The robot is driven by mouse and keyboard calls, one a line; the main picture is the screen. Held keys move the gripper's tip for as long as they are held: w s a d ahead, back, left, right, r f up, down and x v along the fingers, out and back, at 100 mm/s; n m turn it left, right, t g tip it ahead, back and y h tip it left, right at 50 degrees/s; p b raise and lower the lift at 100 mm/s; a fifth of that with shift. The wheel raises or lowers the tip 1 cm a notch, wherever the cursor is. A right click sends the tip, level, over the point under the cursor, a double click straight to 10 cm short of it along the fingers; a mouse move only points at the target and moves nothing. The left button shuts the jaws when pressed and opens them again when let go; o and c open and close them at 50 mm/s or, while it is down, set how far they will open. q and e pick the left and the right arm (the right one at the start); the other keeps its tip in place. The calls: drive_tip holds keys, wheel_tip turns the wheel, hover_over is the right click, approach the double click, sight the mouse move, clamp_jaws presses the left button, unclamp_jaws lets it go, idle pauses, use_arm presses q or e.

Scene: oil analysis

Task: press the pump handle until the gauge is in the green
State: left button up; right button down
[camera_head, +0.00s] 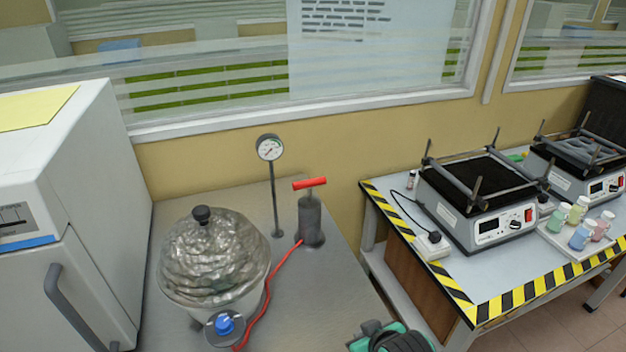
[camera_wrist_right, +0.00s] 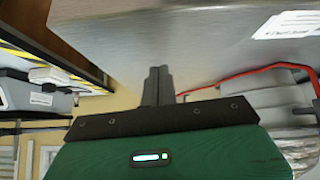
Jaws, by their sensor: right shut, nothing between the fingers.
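The pump (camera_head: 311,222) is a dark grey cylinder standing upright on the grey metal bench. Its red T-shaped handle (camera_head: 309,183) sits raised a little above the body. The round white gauge (camera_head: 270,147) stands on a thin post behind and left of the pump; its needle and coloured zones are too small to read surely. My right gripper (camera_head: 372,327) is at the bottom of the head view, in front and to the right of the pump, apart from the handle. Its fingers show shut and empty in the right wrist view (camera_wrist_right: 158,84). My left gripper is not in view.
A red hose (camera_head: 270,287) runs from the pump to a blue-knobbed valve (camera_head: 224,324) by the lidded metallic vessel (camera_head: 213,262). A white cabinet (camera_head: 90,215) stands left. A striped-edge table (camera_head: 455,287) with hotplate devices and bottles stands right. Bench space in front of the pump is clear.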

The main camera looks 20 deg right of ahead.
drive_tip(key=w+r+m+t, duration=0.1)
drive_tip(key=w+r+t, duration=0.8)
drive_tip(key=w+r, duration=1.3)
drive_tip(key=shift+w+r+t, duration=0.3)
drive_tip(key=shift+w+r, duration=0.05)
drive_tip(key=shift+w, duration=0.35)
drive_tip(key=p, duration=0.2)
hover_over(309, 183)
drive_tip(key=s, duration=0.3)
drive_tip(key=shift+w+d+f+p, duration=0.1)
drive_tip(key=shift+w+f+p, duration=0.1)
drive_tip(key=shift+f, duration=0.55)
drive_tip(key=shift+w+d+f+p, duration=0.1)
drive_tip(key=shift+f+p, duration=0.15)
drive_tip(key=shift+f, duration=0.5)
drive_tip(key=shift+w+d+f+p, duration=0.1)
drive_tip(key=shift+w+f+p, duration=0.1)
drive_tip(key=shift+f, duration=0.55)
